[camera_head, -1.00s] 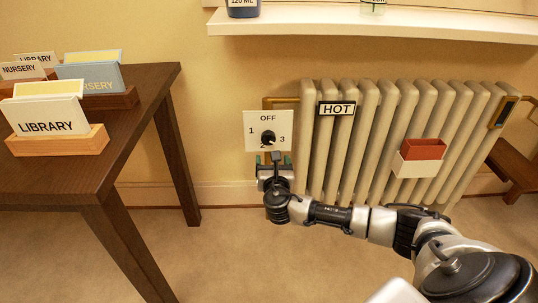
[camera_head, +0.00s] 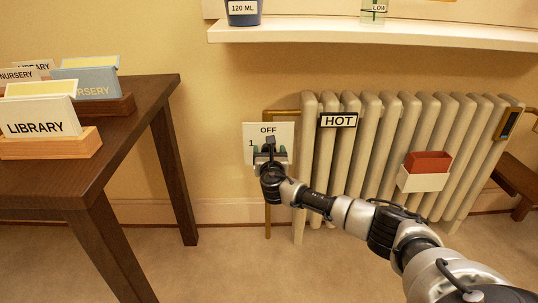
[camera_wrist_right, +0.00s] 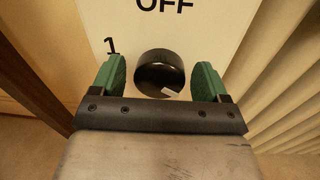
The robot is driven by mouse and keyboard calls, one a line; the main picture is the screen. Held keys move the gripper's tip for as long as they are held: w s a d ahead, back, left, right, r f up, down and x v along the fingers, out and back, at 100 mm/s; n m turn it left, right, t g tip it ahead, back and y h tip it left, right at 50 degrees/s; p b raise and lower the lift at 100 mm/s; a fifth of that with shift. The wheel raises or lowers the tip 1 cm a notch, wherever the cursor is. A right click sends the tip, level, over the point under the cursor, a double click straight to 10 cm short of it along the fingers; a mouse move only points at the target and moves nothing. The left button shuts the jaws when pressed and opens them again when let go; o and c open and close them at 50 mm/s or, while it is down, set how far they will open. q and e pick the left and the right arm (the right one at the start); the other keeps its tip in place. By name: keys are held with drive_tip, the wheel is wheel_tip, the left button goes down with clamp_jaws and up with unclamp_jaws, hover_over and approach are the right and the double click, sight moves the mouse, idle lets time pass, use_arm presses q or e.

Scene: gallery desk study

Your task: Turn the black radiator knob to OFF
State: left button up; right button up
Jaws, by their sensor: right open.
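The white dial plate (camera_head: 284,131) is on the wall left of the radiator. OFF shows at its top and 1 at its left; my right gripper covers the lower part and the knob in the head view. My right gripper (camera_head: 269,151) is open in front of the plate. In the right wrist view the black knob (camera_wrist_right: 158,70) is between the two green fingertips, with a gap on each side. Its white mark points to the lower right, away from OFF. My left gripper is out of view.
The cream radiator (camera_head: 390,150) with a HOT sign (camera_head: 338,120) stands right of the plate. A red and white holder (camera_head: 424,181) hangs on it. A white shelf (camera_head: 370,33) runs above. A dark table (camera_head: 125,130) with card boxes is at left.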

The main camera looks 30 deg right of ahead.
drive_tip(key=c, duration=0.9)
